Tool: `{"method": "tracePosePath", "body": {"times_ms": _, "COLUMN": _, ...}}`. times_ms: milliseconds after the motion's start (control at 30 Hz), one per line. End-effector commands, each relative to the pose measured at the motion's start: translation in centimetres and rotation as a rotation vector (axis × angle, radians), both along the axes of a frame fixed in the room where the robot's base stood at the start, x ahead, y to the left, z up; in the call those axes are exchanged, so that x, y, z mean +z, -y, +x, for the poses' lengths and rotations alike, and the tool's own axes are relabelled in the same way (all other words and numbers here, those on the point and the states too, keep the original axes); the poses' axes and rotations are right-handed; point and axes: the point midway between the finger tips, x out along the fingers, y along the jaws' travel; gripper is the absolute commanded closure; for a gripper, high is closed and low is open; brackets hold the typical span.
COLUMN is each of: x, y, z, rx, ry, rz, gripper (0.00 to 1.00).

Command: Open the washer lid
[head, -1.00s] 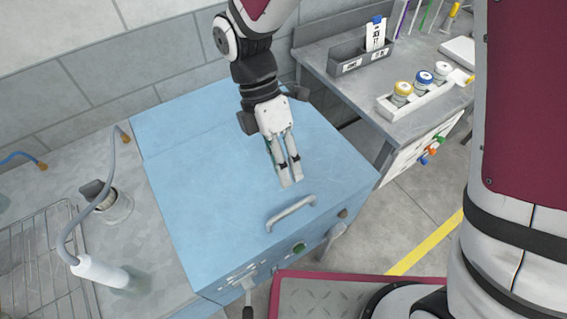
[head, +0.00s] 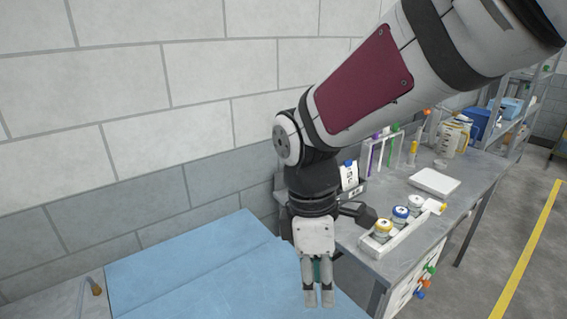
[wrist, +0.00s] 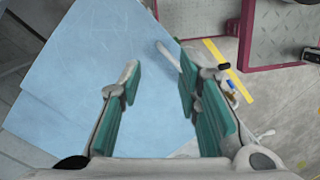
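The washer's light-blue lid (head: 185,268) shows at the bottom of the head view, its front part cut off by the frame. It looks closed, lying flat. In the wrist view the blue lid (wrist: 85,70) fills the left and middle. Its pale bar handle (wrist: 167,54) lies beyond my fingertips, close to the right finger's tip and partly hidden there. My gripper (head: 319,298) points down above the lid. In the wrist view my gripper (wrist: 158,80) is open, with a clear gap between the green-padded fingers and nothing held.
A grey bench (head: 405,195) stands right of the washer, with a tray of capped jars (head: 402,222), a white slab (head: 434,182) and a tube rack (head: 383,150). A block wall (head: 120,120) runs behind. Open floor with a yellow stripe (head: 520,250) lies at right.

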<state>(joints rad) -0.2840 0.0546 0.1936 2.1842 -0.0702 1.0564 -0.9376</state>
Motion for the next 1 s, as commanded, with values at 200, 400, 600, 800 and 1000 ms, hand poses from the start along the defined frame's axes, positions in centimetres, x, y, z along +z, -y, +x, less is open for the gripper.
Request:
{"method": "tracePosePath", "body": {"times_ms": 200, "x": 4.7, "y": 5.1, "z": -1.0, "rx": -0.449, "ry": 0.216, "rz": 0.057, "gripper": 0.69}}
{"method": "tracePosePath", "body": {"times_ms": 400, "x": 7.9, "y": 9.1, "z": -2.9, "rx": -0.858, "ry": 0.386, "rz": 0.153, "gripper": 0.69}}
{"method": "tracePosePath", "body": {"times_ms": 600, "x": 9.8, "y": 12.0, "z": -5.2, "rx": -1.212, "ry": 0.512, "rz": 0.277, "gripper": 0.69}}
{"method": "tracePosePath", "body": {"times_ms": 800, "x": 10.5, "y": 13.3, "z": -6.5, "rx": -1.4, "ry": 0.569, "rz": 0.359, "gripper": 0.69}}
{"method": "tracePosePath", "body": {"times_ms": 1000, "x": 10.0, "y": 12.6, "z": -5.8, "rx": -1.308, "ry": 0.547, "rz": 0.324, "gripper": 0.69}}
